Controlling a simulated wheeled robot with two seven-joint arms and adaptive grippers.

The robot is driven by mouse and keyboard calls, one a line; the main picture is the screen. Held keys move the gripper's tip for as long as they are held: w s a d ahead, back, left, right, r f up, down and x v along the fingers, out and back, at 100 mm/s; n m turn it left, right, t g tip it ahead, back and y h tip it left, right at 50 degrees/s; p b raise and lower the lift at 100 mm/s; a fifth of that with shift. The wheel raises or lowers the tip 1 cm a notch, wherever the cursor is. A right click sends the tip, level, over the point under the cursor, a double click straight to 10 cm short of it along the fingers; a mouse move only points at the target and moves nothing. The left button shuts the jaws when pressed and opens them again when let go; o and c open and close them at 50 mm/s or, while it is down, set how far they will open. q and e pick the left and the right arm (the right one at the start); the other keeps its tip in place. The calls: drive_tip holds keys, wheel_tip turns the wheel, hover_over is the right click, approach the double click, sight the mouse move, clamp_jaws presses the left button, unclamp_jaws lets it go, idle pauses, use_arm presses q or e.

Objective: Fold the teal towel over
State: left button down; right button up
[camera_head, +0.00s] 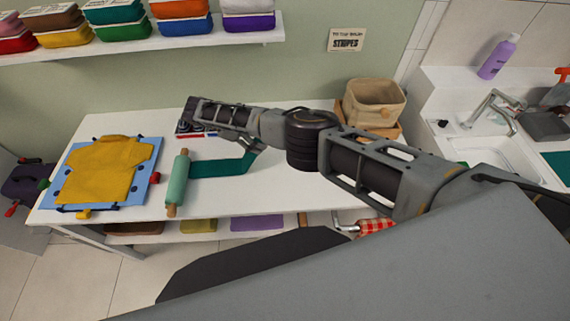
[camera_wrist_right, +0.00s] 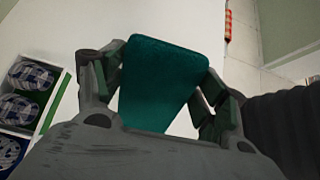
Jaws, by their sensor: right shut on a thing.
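The teal towel (camera_head: 215,169) lies on the white table as a flat strip, its left end beside a light green roller. Its right end is raised at my right gripper (camera_head: 252,150), which reaches in from the right and is shut on it. In the right wrist view the towel (camera_wrist_right: 163,70) runs between the two fingers and narrows toward the palm. The exact pinch is partly hidden by the gripper. My left gripper is not in view.
The light green roller (camera_head: 177,182) with wooden handles lies left of the towel. A yellow shirt (camera_head: 103,168) lies on a blue folding board (camera_head: 152,178) further left. A beige basket (camera_head: 375,104) stands at the back right. The table (camera_head: 240,203) in front of the towel is clear.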

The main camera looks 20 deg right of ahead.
drive_tip(key=shift+a+r, duration=0.1)
drive_tip(key=shift+a, duration=0.3)
drive_tip(key=shift+a+f+h+b, duration=0.2)
drive_tip(key=shift+a+h+b, duration=0.1)
drive_tip(key=shift+b, duration=0.4)
drive_tip(key=shift+a+b, duration=0.15)
drive_tip(key=shift+b, duration=0.35)
drive_tip(key=shift+w+a+r+h+b, duration=0.15)
drive_tip(key=shift+a+r+h+b, duration=0.15)
drive_tip(key=shift+b, duration=0.4)
drive_tip(key=shift+w+a+r, duration=0.1)
drive_tip(key=shift+r, duration=0.2)
drive_tip(key=shift+r, duration=0.1)
